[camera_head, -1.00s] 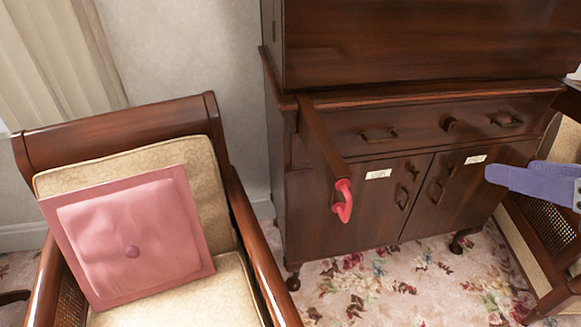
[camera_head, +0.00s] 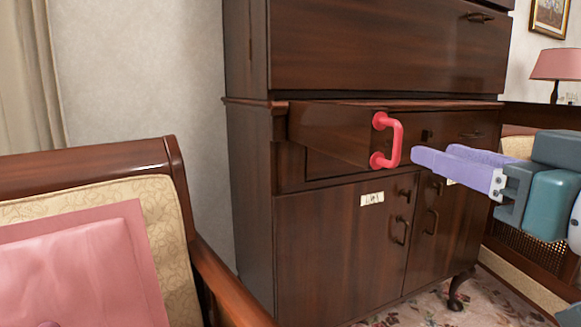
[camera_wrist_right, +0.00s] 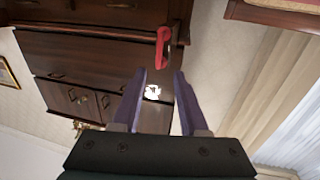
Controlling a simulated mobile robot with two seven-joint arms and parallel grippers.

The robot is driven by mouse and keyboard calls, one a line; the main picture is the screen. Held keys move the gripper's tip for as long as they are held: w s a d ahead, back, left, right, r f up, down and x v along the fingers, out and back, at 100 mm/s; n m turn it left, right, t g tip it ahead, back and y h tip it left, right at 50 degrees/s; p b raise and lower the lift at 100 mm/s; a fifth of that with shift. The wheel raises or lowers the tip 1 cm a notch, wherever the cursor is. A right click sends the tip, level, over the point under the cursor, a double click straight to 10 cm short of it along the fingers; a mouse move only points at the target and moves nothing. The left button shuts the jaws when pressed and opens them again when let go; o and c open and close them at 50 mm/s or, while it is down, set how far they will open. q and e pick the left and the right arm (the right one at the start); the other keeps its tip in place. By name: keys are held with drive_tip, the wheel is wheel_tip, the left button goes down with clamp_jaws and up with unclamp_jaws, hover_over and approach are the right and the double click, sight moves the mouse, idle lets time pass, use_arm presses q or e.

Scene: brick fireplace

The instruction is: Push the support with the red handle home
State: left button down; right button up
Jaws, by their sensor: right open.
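The support (camera_head: 330,133) is a dark wooden slide jutting out from the upper left of the cabinet's lower part. The red handle (camera_head: 397,142) is on its front end. My right gripper (camera_head: 435,155) has purple fingers and comes in from the right, its tips just right of the handle in the picture and apart from it. In the right wrist view the fingers (camera_wrist_right: 160,85) stand open and empty, and the red handle (camera_wrist_right: 162,48) shows beyond the tips. My left gripper is not in view.
The dark wooden cabinet (camera_head: 250,190) has drawers and lower doors with small handles and a white label (camera_head: 372,199). An armchair (camera_head: 160,215) with a pink cushion (camera_head: 80,270) stands at the left front. A pink lamp (camera_head: 556,65) is at the far right.

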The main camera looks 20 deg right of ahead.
sight(401, 140)
drive_tip(key=w, duration=0.3)
drive_tip(key=w+d, duration=0.1)
drive_tip(key=w, duration=0.5)
drive_tip(key=shift+w+d+r+b, duration=0.1)
drive_tip(key=shift+w+d+b, duration=0.1)
drive_tip(key=shift+w+b, duration=0.15)
drive_tip(key=shift+c, duration=0.3)
clamp_jaws()
idle(0.7)
